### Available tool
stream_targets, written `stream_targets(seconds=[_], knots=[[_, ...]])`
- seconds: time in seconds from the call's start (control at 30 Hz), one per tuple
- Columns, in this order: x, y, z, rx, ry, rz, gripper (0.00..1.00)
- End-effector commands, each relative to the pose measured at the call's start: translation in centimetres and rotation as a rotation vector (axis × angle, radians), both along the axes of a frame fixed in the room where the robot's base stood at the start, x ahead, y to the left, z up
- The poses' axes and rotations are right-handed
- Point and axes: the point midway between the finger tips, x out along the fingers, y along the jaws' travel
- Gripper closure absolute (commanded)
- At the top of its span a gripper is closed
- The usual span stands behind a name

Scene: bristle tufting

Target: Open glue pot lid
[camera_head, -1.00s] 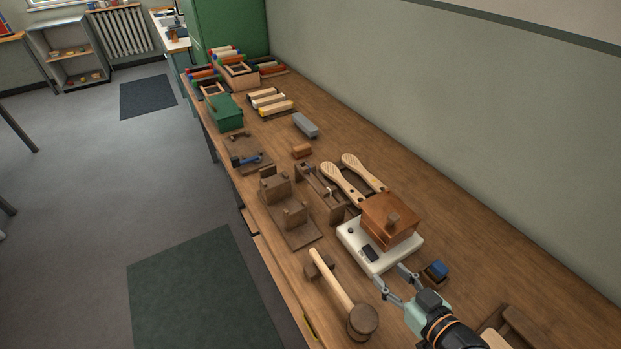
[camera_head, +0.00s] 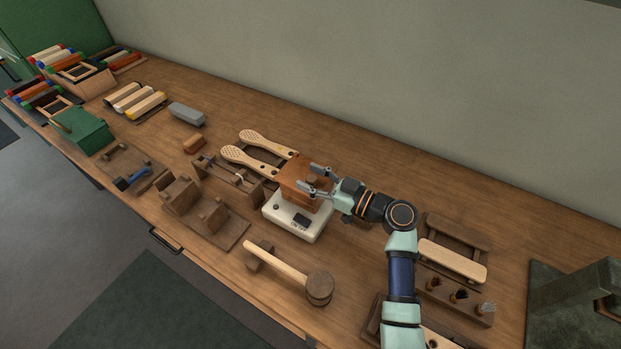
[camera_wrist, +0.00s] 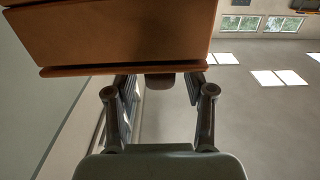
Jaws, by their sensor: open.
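The glue pot (camera_head: 296,199) is a copper-brown box standing on a white heater base (camera_head: 287,222) in the head view. Its lid appears closed. My gripper (camera_head: 312,178) is open at the top of the pot, fingers pointing left across the lid. In the wrist view the pot's copper side and edge (camera_wrist: 120,40) fill the upper left. A dark lid knob (camera_wrist: 160,80) shows between the two spread fingertips (camera_wrist: 161,86), with gaps on both sides. Contact cannot be told.
A mallet (camera_head: 290,268) lies in front of the heater. Two perforated wooden handles (camera_head: 262,146) lie behind and left of the pot. A wooden jig (camera_head: 205,208) stands left. A brush rack (camera_head: 455,300) is at right. The bench behind my arm is clear.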

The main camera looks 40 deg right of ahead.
Motion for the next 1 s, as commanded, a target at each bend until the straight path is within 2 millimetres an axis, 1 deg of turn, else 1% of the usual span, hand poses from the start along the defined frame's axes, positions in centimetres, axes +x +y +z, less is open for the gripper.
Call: stream_targets(seconds=[0.23,0.27,0.5,0.57,0.6,0.87,1.0], knots=[[0.3,0.1,0.1,-0.001,0.0,0.0,0.46],[0.3,0.1,0.1,-0.001,0.0,0.0,0.48],[0.2,0.1,0.1,0.0,0.0,0.0,0.88],[0.2,0.1,0.0,0.0,0.0,0.0,0.98],[0.2,0.1,0.0,0.0,0.0,0.0,1.0],[0.3,0.2,0.0,0.0,0.001,-0.004,1.0],[0.8,1.3,0.1,0.0,0.004,-0.082,1.0]])
